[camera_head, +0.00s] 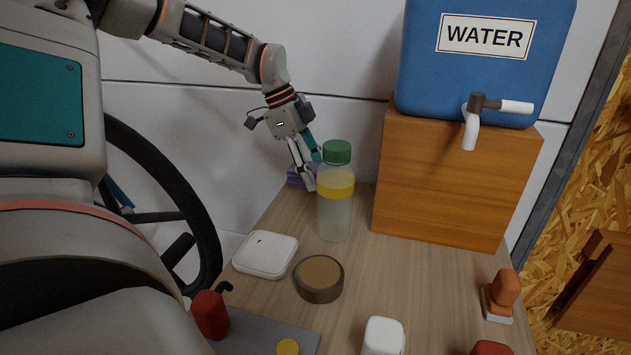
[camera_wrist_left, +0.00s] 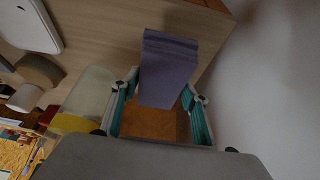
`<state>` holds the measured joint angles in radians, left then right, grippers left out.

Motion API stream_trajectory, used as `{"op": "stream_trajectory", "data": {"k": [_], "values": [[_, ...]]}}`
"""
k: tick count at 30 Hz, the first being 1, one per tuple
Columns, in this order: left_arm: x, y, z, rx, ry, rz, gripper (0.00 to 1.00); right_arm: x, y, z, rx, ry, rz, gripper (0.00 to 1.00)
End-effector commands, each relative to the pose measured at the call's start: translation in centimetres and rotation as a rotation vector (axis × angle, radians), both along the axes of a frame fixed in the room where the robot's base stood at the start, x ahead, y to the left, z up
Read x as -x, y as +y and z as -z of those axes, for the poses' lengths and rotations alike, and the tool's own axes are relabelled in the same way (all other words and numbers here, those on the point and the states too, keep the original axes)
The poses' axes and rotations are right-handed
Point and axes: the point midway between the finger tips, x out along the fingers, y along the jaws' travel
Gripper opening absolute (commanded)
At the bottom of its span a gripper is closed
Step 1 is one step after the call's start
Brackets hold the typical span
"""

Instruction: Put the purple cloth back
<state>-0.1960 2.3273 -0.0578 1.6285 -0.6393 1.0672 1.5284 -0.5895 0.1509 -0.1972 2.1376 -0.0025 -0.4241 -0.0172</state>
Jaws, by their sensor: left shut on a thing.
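The purple cloth (camera_head: 295,180), a small folded stack, is at the far left end of the bench, partly hidden by my left gripper. My left gripper (camera_head: 309,182) reaches down from the upper left, just left of the bottle, and is shut on the cloth. In the left wrist view, the folded purple cloth (camera_wrist_left: 168,68) extends from between the teal-padded fingers (camera_wrist_left: 160,112) over the bench. An orange-brown patch (camera_wrist_left: 150,122) also shows between the fingers; I cannot tell what it is. My right gripper is not in view.
A clear bottle (camera_head: 335,210) with green cap stands close to my left gripper. A wooden box (camera_head: 450,185) carries the blue water tank (camera_head: 480,75). A white flat box (camera_head: 265,255), round brown-topped tin (camera_head: 319,278), red container (camera_head: 210,315) and orange-topped item (camera_head: 504,290) stand nearer.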

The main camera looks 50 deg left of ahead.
Motion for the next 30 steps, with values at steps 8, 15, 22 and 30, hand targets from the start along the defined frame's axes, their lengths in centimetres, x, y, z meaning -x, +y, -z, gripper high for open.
{"op": "stream_trajectory", "data": {"k": [8, 15, 22, 30], "values": [[0.0, 0.0, 2.6, 0.000, 0.000, 0.000, 0.24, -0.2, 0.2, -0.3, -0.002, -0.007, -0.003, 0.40], [0.0, 0.0, 2.6, -0.001, 0.000, 0.000, 0.24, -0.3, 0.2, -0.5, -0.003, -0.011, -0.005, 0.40], [0.0, 0.0, 2.8, 0.000, -0.001, 0.000, 0.61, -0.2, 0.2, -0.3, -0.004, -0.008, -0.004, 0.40], [0.0, 0.0, 2.8, 0.000, -0.001, 0.000, 0.61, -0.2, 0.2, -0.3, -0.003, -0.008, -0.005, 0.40]]}}
